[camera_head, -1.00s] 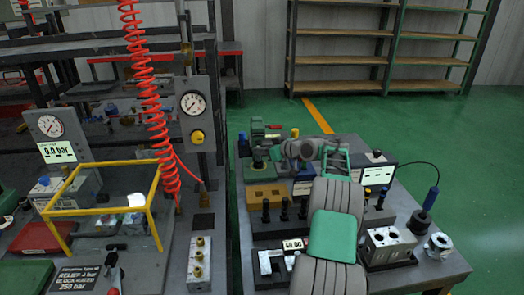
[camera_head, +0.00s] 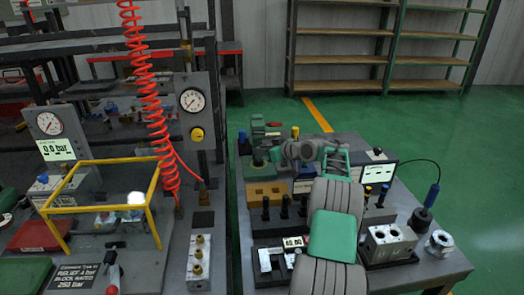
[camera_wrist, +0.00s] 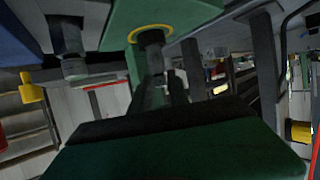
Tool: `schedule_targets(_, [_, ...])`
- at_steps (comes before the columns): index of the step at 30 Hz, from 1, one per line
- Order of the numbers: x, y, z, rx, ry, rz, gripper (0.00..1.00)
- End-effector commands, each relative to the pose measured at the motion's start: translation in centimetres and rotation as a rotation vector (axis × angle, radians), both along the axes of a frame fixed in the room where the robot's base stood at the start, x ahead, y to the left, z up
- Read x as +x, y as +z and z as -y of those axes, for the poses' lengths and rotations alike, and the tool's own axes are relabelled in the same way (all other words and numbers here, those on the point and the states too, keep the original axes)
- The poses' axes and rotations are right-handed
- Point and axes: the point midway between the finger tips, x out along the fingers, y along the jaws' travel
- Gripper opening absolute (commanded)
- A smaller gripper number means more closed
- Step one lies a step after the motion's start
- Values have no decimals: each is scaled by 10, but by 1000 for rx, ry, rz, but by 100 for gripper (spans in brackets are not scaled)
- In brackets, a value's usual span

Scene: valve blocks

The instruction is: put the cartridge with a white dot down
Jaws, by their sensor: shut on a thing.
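My gripper (camera_head: 290,150) is at the far end of my arm, over the back left of the right-hand bench, near a green fixture (camera_head: 258,169). It is shut on a cartridge, which is too small and covered to make out in the head view. In the wrist view, a dark round part with a yellow ring (camera_wrist: 151,33) shows beyond my gripper, against green. I cannot tell whether this is the held cartridge or part of the fixture. No white dot is visible.
The bench holds a tan block with holes (camera_head: 266,194), a row of dark upright pegs (camera_head: 284,207), a lit display (camera_head: 378,174) and a grey block with two bores (camera_head: 389,243). The left bench carries a yellow frame (camera_head: 104,162) and a gauge panel (camera_head: 193,112).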

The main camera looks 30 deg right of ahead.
Motion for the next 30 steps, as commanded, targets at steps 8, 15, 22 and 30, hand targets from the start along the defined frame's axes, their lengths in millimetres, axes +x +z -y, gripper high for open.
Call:
schedule_targets(8, [0,-4,0,0,0,1,0])
schedule_targets(15, [0,-8,0,0,0,1,0])
schedule_targets(22, [0,-12,0,0,0,1,0])
schedule_targets(30, [0,-13,0,0,0,1,0])
